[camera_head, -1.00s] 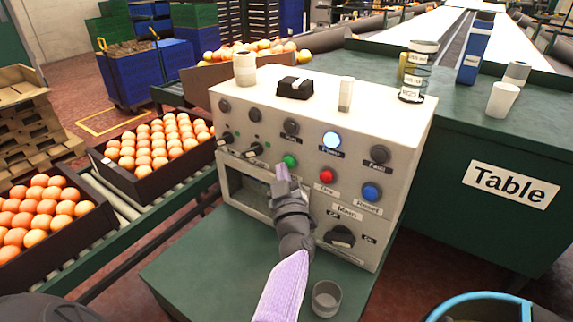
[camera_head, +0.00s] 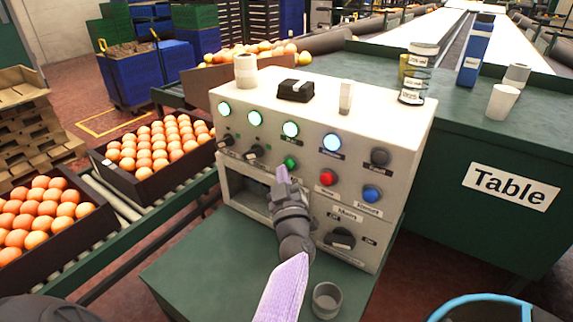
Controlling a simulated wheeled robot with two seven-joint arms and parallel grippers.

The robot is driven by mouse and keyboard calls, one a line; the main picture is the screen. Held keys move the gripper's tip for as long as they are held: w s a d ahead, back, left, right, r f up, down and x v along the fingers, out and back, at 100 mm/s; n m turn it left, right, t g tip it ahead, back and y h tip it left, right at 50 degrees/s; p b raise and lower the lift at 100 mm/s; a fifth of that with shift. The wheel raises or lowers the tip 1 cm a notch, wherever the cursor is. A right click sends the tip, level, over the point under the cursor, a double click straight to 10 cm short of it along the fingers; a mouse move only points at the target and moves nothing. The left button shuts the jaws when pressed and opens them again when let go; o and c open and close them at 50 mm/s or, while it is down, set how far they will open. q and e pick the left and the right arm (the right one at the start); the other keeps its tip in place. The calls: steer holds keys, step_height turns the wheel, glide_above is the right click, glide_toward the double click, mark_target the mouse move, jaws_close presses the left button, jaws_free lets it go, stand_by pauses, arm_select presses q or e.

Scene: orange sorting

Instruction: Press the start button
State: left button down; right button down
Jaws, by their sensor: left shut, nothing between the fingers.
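The white control box (camera_head: 405,160) stands on a green stand in the middle. Its green button (camera_head: 290,162) is partly behind my left gripper, beside a red button (camera_head: 328,177) and a blue button (camera_head: 371,193). My left gripper (camera_head: 282,174) is shut and empty, its tip just below the green button; I cannot tell whether it touches. Three green lamps, such as the left one (camera_head: 224,108), and a white-blue lamp (camera_head: 332,142) are lit. A grey lamp (camera_head: 380,157) is dark. The main rotary switch (camera_head: 340,238) is low on the right. My right gripper is not in view.
A grey cup (camera_head: 326,299) stands on the green stand (camera_head: 190,270) near my left arm. Orange crates (camera_head: 150,190) sit on the roller conveyor at left. A green table (camera_head: 450,200) with jars and a white cup (camera_head: 502,102) is at right.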

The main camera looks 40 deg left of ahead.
arm_select(q)
steer(key=shift+s+p, duration=0.3)
steer(key=shift+s, duration=0.3)
steer(key=shift+s+d, duration=0.1)
steer(key=s+p, duration=0.2)
steer(key=s, duration=0.1)
steer(key=s+p, duration=0.1)
steer(key=shift+s+d, duration=0.25)
steer(key=shift+s, duration=0.15)
